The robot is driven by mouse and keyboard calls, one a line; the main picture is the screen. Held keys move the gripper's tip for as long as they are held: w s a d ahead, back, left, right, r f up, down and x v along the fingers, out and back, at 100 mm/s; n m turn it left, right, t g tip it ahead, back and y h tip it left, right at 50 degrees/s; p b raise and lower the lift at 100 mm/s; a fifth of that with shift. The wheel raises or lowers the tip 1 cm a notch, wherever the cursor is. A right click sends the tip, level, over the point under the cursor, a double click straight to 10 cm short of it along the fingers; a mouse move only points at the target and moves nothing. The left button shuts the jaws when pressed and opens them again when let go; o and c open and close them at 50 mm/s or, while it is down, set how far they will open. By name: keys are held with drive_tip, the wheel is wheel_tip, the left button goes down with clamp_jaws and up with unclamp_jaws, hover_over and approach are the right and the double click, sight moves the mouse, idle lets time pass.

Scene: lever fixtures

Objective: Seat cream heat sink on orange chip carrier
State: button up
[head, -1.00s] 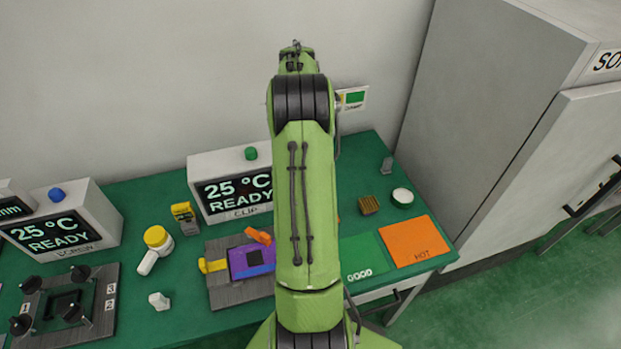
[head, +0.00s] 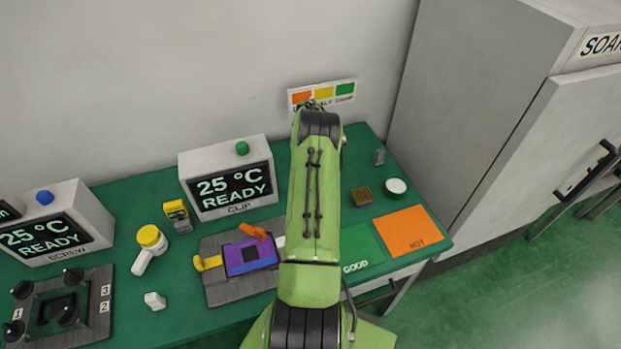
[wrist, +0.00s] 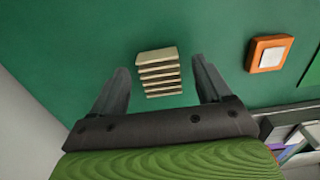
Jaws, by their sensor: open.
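The cream heat sink (wrist: 159,72), a small finned block, lies on the green bench top in the wrist view. My gripper (wrist: 160,66) is open, with one finger to each side of the heat sink and a visible gap on both sides. The orange chip carrier (wrist: 269,53), a small square with a pale centre, lies to the right, outside the fingers. In the head view my arm stands in front of the work spot; the gripper, cream heat sink and orange carrier cannot be made out there.
A brass-coloured finned block (head: 362,196) and a white round pad (head: 396,187) stand right of my arm, behind the orange HOT mat (head: 408,232) and green GOOD mat (head: 358,250). A clip fixture (head: 222,288) with a purple block stands left. A grey cabinet (head: 480,110) borders the right.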

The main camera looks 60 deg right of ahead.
drive_tip(key=shift+f, duration=0.5)
drive_tip(key=c, duration=1.1)
wheel_tip(320, 180, up, 9)
drive_tip(key=shift+r, duration=0.15)
drive_tip(key=shift+c, duration=0.2)
drive_tip(key=s+a+b, duration=0.2)
drive_tip(key=s+a, duration=0.7)
drive_tip(key=shift+s+a, duration=0.1)
